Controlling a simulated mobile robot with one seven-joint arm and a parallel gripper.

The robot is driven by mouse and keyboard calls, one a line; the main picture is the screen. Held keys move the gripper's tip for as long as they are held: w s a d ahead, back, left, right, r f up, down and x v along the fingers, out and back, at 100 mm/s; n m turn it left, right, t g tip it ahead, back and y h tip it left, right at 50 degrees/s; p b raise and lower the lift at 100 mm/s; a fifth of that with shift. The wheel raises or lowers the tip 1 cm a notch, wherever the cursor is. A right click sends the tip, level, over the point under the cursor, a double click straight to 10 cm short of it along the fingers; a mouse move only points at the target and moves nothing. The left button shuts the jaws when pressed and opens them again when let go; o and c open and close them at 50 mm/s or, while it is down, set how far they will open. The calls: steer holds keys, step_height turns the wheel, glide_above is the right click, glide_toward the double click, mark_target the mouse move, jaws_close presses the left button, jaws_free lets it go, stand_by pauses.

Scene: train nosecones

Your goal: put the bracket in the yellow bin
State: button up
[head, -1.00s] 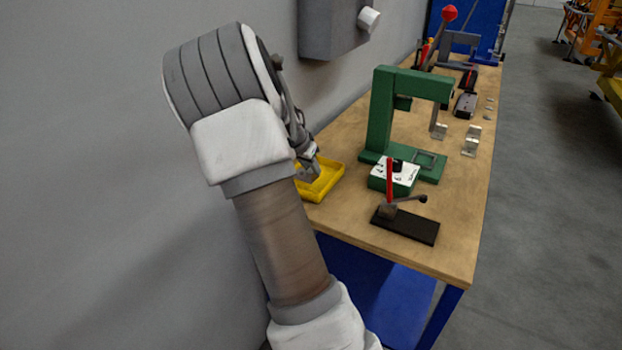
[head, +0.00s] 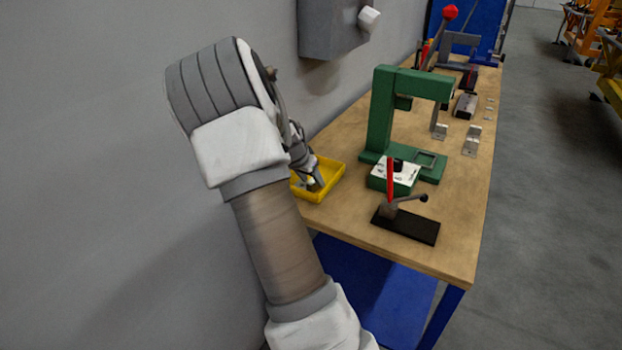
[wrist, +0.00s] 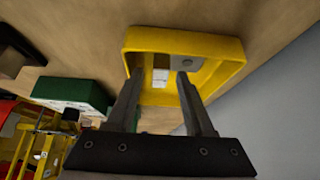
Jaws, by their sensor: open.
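The yellow bin (head: 327,187) stands on the near left corner of the workbench, beside the wall. It fills the upper middle of the wrist view (wrist: 190,38). A small grey metal bracket (wrist: 183,61) lies inside it, on the bin floor, and shows between and beyond my fingertips. My gripper (wrist: 158,76) is open, with its two fingers apart and reaching down over the bin. In the head view my gripper (head: 311,179) is partly hidden behind my wrist and is at the bin's opening.
A green press frame (head: 380,112) and a green box with a white top (head: 394,176) stand right of the bin. A black-based lever tool (head: 408,225) is in front. More metal brackets (head: 472,140) lie farther back. The wall is close on the left.

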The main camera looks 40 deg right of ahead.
steer(key=shift+r, duration=0.2)
steer(key=p+v, duration=0.2)
steer(key=v, duration=1)
steer(key=s+a+r+n+t+y, duration=0.1)
steer(key=s+a+r+n+y, duration=0.2)
steer(key=s+a, duration=0.9)
steer(key=s+a+r+n+t+y, duration=0.2)
steer(key=s+a+r+n, duration=0.3)
steer(key=s+a+n, duration=0.5)
steer(key=s+a+y, duration=0.1)
steer(key=s+a, duration=0.1)
steer(key=a, duration=0.1)
steer(key=shift+s+a+r+n, duration=0.25)
steer(key=shift+r+n, duration=0.05)
steer(key=shift+r, duration=0.1)
